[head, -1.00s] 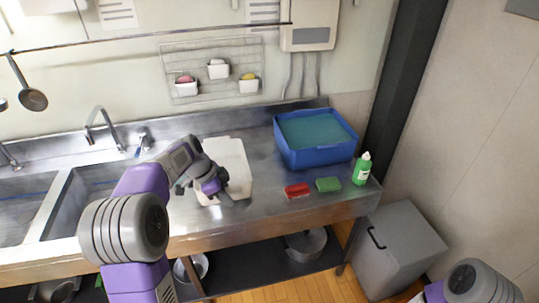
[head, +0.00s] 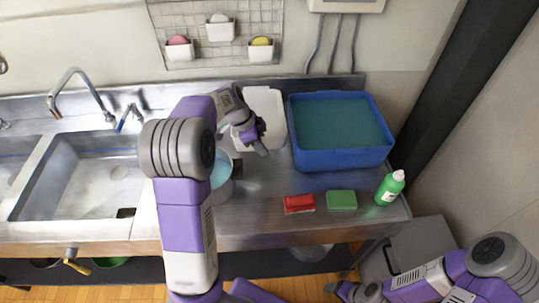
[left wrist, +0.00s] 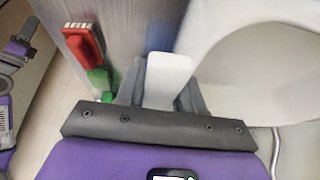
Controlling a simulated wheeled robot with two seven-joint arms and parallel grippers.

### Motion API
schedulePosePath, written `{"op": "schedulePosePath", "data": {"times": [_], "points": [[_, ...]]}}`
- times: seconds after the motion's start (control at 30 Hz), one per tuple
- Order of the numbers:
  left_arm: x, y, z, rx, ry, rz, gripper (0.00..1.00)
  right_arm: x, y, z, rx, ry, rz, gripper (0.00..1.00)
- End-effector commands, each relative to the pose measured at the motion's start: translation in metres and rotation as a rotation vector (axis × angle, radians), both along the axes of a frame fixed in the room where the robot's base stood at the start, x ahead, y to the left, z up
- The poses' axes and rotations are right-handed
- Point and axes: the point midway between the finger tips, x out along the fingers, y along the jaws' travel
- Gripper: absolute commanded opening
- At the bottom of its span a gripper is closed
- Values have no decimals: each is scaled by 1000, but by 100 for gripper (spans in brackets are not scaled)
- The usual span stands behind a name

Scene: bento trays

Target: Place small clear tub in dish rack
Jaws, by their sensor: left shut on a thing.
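My left gripper (head: 256,146) is low over the counter, at the front edge of a white tray-like piece (head: 272,99). In the left wrist view its fingers (left wrist: 160,95) are shut on a small pale, flat piece (left wrist: 168,75). I cannot tell whether this is the small clear tub or part of a larger white thing. A large white rim (left wrist: 235,20) curves close beyond the fingers. A round container with a bluish inside (head: 221,172) is partly hidden by my left arm. No dish rack is clearly identifiable. My right gripper (head: 340,288) is low at the bottom right, its jaws unclear.
A blue bin (head: 340,160) stands at the counter's back right. A red brush or sponge (head: 299,204), a green sponge (head: 342,200) and a green bottle (head: 389,188) lie or stand in front. The sink (head: 80,185) is at left. A wire grid with white cups (head: 220,29) hangs behind.

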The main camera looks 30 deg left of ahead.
Motion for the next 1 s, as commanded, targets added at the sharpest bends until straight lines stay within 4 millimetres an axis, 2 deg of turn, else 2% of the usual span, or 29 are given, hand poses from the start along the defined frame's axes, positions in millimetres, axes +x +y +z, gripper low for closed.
{"op": "schedulePosePath", "data": {"times": [0.03,0.2,0.47,0.63,1.0], "points": [[0,-1,-13,0,4,0,0,0,0,-4,0,-1,0,72],[0,0,-44,1,5,1,0,1,0,-10,0,-2,-1,72],[0,0,-66,1,2,1,0,1,0,-14,0,-2,-1,72],[0,0,-91,2,5,1,0,1,0,-19,0,-2,-1,72],[0,0,-96,1,1,0,0,1,0,-22,0,-2,-1,72]]}}
